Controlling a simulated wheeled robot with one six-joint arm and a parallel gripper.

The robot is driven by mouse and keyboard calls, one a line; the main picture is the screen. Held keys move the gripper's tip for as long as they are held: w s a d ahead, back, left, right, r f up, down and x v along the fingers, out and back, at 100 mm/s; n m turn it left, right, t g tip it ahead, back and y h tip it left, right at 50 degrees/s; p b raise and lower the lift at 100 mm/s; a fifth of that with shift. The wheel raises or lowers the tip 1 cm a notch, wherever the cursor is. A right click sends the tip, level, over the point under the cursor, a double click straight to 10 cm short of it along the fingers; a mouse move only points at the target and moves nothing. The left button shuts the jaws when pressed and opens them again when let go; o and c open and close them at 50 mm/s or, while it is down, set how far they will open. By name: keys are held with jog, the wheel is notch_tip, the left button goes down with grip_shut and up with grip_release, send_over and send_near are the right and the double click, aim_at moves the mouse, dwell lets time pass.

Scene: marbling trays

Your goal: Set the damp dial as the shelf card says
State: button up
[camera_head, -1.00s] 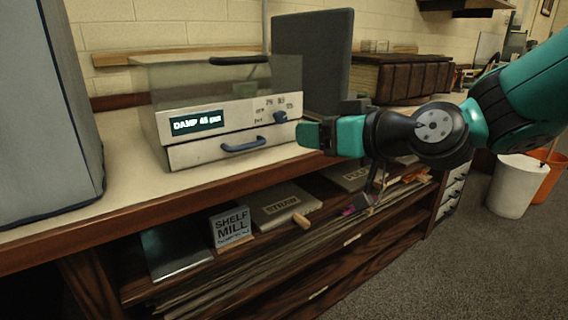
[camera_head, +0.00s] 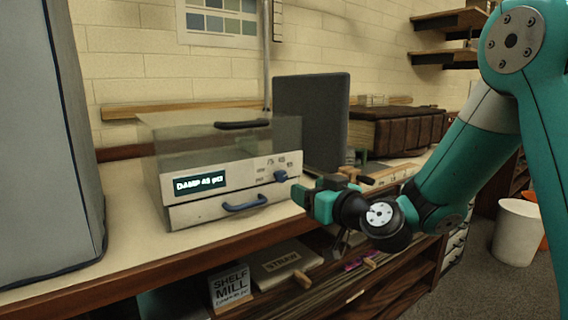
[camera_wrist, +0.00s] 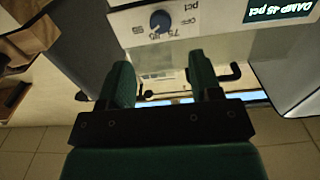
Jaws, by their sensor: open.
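The damp dial (camera_head: 280,176) is a blue knob on the right of the white cabinet's front panel, ringed by small printed marks. It also shows upside down in the wrist view (camera_wrist: 160,21); I cannot tell its exact pointer setting. The lit display (camera_head: 200,184) appears to read "DAMP 45 pct". The shelf card (camera_head: 230,288), headed "SHELF MILL", stands on the shelf below; its small lower line is unreadable. My gripper (camera_head: 305,194) is open and empty, just below and right of the dial, apart from it. Its fingers show in the wrist view (camera_wrist: 160,70).
The white cabinet (camera_head: 180,216) has a clear lid and a blue drawer handle (camera_head: 245,203). A grey box (camera_head: 45,150) stands left. A dark upright panel (camera_head: 315,110) and a large brown book (camera_head: 400,130) stand right. A box marked "STRAW" (camera_head: 285,262) lies on the shelf.

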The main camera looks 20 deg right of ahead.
aim_at(283, 177)
jog(key=p+x, duration=0.4)
jog(key=x, duration=0.6)
jog(key=c, duration=0.9)
